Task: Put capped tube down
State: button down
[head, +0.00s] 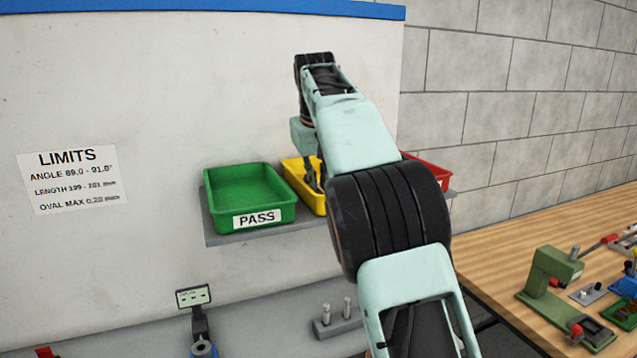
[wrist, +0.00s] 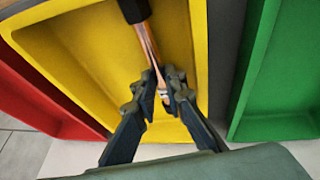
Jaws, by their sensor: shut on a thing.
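The copper tube (wrist: 147,42) has a black cap (wrist: 134,9) on its far end in the wrist view. My gripper (wrist: 162,80) is shut on the tube near its lower end. The tube is inside the outline of the yellow tray (wrist: 203,60); I cannot tell whether it touches the tray floor. In the head view my gripper (head: 314,178) is at the yellow tray (head: 291,171), which is partly hidden by my arm. The tube cannot be made out in the head view.
The green tray (head: 246,186), labelled PASS, and the red tray (head: 437,171) flank the yellow one on a grey wall shelf (head: 222,234). A wooden bench (head: 510,262) with a green tool (head: 551,277) stands at right. A gauge (head: 194,298) stands below the shelf.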

jog(key=c, duration=2.3)
grip_release()
jog(key=shift+o, duration=0.2)
jog(key=shift+s+r, duration=0.15)
jog(key=shift+r, duration=0.25)
jog(key=p+v, duration=0.2)
jog(key=v, duration=0.9)
jog(key=shift+p, duration=0.35)
jog(key=shift+s+r, duration=0.1)
